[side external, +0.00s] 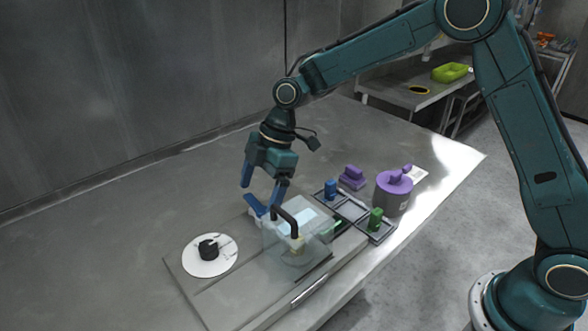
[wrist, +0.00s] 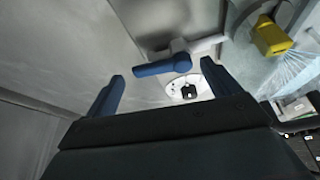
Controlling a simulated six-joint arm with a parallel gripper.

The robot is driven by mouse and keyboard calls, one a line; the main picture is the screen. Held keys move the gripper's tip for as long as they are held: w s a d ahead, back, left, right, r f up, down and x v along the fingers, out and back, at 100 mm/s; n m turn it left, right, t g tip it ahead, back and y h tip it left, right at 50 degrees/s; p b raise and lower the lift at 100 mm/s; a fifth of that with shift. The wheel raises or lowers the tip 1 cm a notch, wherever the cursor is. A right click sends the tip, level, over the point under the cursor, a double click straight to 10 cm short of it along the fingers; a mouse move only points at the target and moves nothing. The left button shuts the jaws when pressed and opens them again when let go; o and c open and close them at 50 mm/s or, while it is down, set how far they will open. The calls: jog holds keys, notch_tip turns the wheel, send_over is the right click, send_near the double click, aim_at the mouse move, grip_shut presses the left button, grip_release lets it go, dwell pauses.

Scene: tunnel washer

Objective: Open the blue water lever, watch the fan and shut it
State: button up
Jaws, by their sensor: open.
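The blue water lever (side external: 255,205) sits on a pale pipe fitting at the left of a clear box (side external: 285,248). My gripper (side external: 262,188) is open and empty, just above the lever. In the wrist view the blue lever (wrist: 160,68) lies crosswise beyond the gap between my fingertips (wrist: 164,84), with no contact seen. A yellow nozzle (wrist: 271,37) shows at the upper right of the wrist view. A pale, streaked fan shape (wrist: 292,72) spreads beside it. In the side view the nozzle (side external: 297,245) is blurred behind the clear wall.
A black arched handle (side external: 286,217) tops the clear box. A white dial with a black knob (side external: 208,248) lies left. Green (side external: 375,220), blue (side external: 330,190) and purple (side external: 352,177) pieces and a purple-lidded pot (side external: 393,192) stand right. The table's back left is clear.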

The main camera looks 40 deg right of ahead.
jog(key=shift+a+f, duration=0.15)
jog(key=shift+f, duration=0.15)
jog(key=c, duration=1)
